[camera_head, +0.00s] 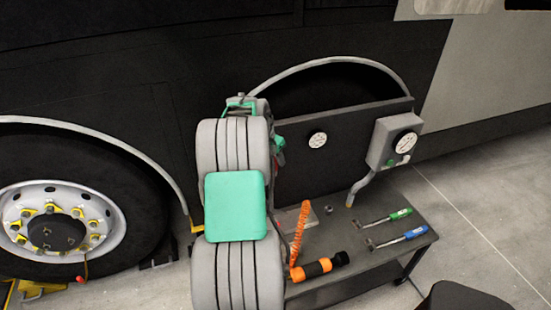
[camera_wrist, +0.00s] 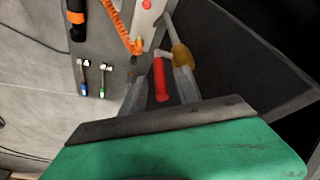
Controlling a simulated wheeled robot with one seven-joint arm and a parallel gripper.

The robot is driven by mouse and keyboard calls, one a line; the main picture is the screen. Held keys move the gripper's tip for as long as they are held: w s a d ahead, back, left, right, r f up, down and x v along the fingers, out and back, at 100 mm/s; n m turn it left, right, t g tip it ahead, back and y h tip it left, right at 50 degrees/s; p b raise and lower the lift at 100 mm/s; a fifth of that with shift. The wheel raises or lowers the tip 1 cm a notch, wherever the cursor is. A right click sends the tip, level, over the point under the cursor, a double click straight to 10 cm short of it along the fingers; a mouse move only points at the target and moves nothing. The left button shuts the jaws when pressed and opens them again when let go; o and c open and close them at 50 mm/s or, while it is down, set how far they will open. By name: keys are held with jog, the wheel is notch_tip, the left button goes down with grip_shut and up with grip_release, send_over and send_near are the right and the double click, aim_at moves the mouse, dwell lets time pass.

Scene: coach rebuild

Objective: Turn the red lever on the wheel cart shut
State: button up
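The red lever (camera_wrist: 160,80) shows in the wrist view as a short red handle by a brass-coloured fitting (camera_wrist: 182,57) on the cart. My gripper (camera_wrist: 158,92) is open, with one grey finger on each side of the lever. I cannot tell whether either finger touches it. In the head view my arm hides most of the gripper, and only a small red bit (camera_head: 282,160), possibly the lever, shows beside it. The dark wheel cart (camera_head: 340,225) stands in front of the coach, with an upright back panel (camera_head: 350,155).
On the cart lie an orange coiled hose (camera_head: 300,235), an orange and black tool (camera_head: 320,266), and green-handled (camera_head: 400,214) and blue-handled (camera_head: 415,232) tools. A grey gauge box (camera_head: 382,140) sits on the panel's right end. A coach wheel (camera_head: 55,230) is at left.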

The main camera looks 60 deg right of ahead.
jog(key=shift+d+f, duration=0.3)
jog(key=shift+f, duration=0.35)
jog(key=shift+c, duration=0.4)
grip_shut()
dwell(0.6)
